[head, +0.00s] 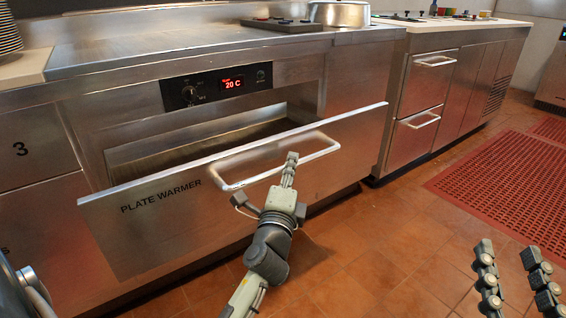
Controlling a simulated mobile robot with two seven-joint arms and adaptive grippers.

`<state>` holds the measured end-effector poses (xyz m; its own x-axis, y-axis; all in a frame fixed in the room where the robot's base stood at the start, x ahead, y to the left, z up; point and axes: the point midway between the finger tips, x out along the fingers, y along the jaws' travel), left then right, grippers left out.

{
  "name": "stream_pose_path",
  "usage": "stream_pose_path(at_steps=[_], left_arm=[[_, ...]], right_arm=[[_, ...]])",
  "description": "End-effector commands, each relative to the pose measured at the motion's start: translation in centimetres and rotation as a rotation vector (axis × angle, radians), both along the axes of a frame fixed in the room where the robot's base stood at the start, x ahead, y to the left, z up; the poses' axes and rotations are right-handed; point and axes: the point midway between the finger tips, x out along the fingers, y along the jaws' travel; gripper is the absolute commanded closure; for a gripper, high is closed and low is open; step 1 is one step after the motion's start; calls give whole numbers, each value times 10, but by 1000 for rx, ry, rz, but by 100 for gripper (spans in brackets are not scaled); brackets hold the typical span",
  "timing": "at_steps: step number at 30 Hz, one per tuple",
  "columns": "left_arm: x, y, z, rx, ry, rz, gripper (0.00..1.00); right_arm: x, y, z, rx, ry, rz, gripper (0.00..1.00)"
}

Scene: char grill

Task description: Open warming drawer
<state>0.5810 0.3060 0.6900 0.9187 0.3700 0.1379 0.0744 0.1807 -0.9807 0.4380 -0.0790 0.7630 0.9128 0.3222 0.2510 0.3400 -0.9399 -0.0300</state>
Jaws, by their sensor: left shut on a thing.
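The warming drawer (345,130), a steel front marked PLATE WARMER, stands pulled out from the counter. A dark gap shows behind its front. Its pale bar handle (318,156) sticks out from the front. My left gripper (268,184) is at the handle's near bar, shut on it, with one finger showing above the bar and the other partly hidden lower left. My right gripper (507,250) is at the lower right, its two fingers spread apart and empty, over the floor and away from the drawer.
A steel counter with a pot (340,13) runs along the top. Further drawers (416,135) stand to the right. A red mat (510,178) lies on the open tiled floor.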

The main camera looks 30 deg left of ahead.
Motion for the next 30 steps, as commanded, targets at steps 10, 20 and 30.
stream_pose_path(at_steps=[10, 20, 30], left_arm=[[-16, -36, -1, -2, 1, 1, 100], [-17, -40, 0, 0, 1, 2, 100], [-17, -40, 0, 1, 0, 1, 64]], right_arm=[[-10, 1, 28, 65, -146, 9, 60], [-10, 0, 31, 70, -159, 7, 60], [-10, 0, 31, 69, -159, 8, 60]])
